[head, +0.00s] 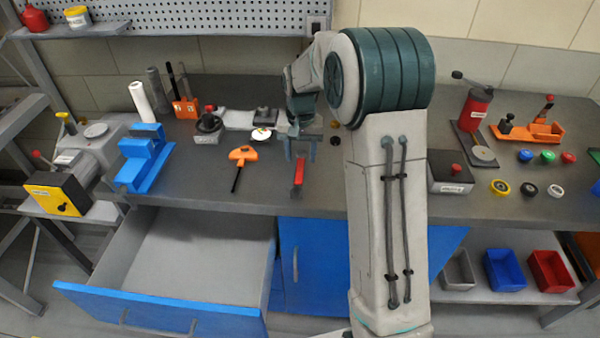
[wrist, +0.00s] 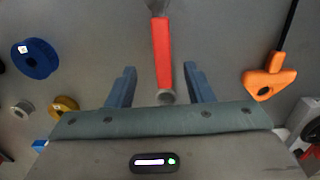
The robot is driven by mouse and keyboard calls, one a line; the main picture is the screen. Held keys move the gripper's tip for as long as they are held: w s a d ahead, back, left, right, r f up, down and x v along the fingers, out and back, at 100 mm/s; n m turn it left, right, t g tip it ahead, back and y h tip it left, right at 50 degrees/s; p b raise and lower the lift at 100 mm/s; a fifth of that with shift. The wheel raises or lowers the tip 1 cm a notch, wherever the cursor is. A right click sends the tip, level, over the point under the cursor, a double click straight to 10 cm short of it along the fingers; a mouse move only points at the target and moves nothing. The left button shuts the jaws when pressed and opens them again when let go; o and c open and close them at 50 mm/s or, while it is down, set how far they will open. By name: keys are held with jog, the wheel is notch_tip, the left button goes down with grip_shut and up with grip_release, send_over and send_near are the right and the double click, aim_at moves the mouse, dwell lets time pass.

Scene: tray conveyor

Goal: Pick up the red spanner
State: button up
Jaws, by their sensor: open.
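The red spanner (head: 298,172) lies on the grey worktop, left of my arm in the head view. In the wrist view the red handle of the spanner (wrist: 161,55) runs up and down the picture, and its grey head is cut off at the top edge. My gripper (head: 300,152) is open and empty above the worktop at the spanner. In the wrist view my gripper (wrist: 160,70) has one blue finger on each side of the handle's near end, with gaps on both sides. I cannot tell how high the fingers are above the worktop.
An orange-handled tool (head: 242,154) lies left of the spanner. A blue vise-like block (head: 143,160) stands farther left. An open drawer (head: 165,300) juts out below the worktop edge. A blue spool (wrist: 36,58) and a yellow ring (wrist: 63,105) lie nearby in the wrist view.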

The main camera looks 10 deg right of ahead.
aim_at(300, 171)
notch_tip(300, 171, down, 5)
jog(key=shift+a+f+p, duration=0.15)
jog(key=shift+p, duration=0.3)
grip_shut()
